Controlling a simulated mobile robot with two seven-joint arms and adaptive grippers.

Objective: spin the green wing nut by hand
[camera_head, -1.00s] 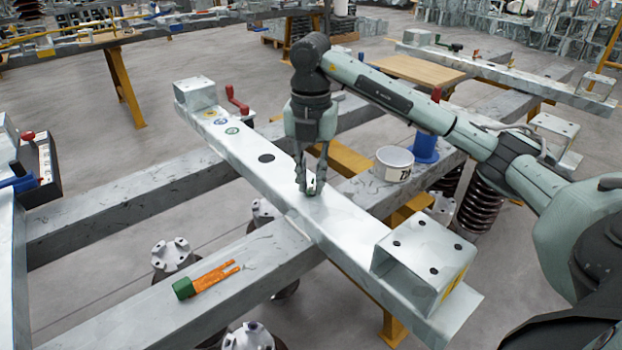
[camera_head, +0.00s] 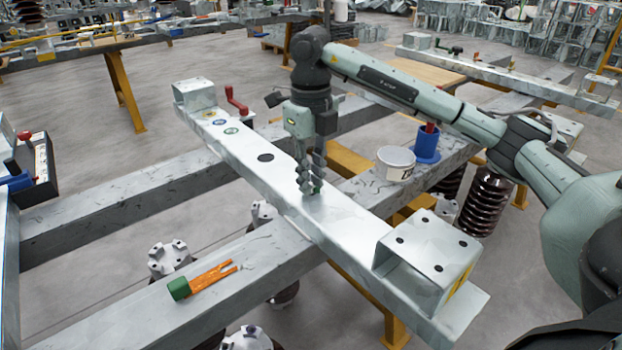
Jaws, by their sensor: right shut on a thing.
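My right gripper (camera_head: 311,185) points down at the middle of the long galvanised beam (camera_head: 345,222). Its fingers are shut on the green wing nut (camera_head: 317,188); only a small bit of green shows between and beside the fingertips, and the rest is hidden. The nut sits at the beam's top face, right of a dark round hole. My left gripper is not in view.
A box-shaped bracket (camera_head: 428,247) stands on the beam's near end, and another (camera_head: 194,94) on its far end. A white tub (camera_head: 395,164) and a blue holder (camera_head: 427,146) stand to the right. An orange tool with a green end (camera_head: 205,280) lies on the lower left cross beam.

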